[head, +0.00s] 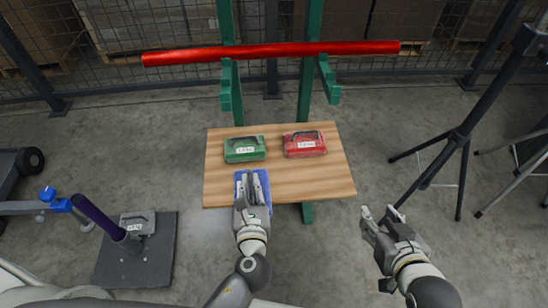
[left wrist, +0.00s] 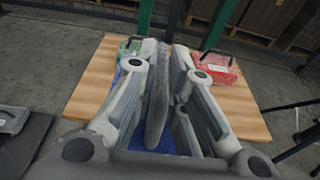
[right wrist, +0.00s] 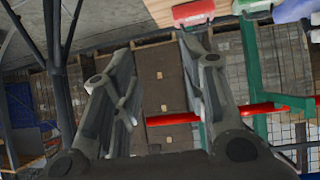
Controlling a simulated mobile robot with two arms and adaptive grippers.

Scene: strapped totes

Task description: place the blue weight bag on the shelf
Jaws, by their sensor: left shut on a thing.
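The shelf (head: 215,190) is a wooden board on a green stand. The blue weight bag (head: 264,184) is at the shelf's front edge, mostly covered by my left gripper (head: 247,178). My left gripper is shut on the bag's grey handle, which stands between the fingers in the left wrist view (left wrist: 158,105). Some blue (left wrist: 182,142) shows below the fingers there. I cannot tell whether the bag touches the board. My right gripper (head: 372,213) is open and empty, to the right of the shelf; its spread fingers also show in the right wrist view (right wrist: 160,85).
A green bag (head: 244,149) and a red bag (head: 304,144) lie on the shelf's back half. A red bar (head: 270,51) crosses behind. A black plate (head: 155,255) with a grey bag (head: 138,222) and purple post lies left. A black tripod (head: 460,138) stands right.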

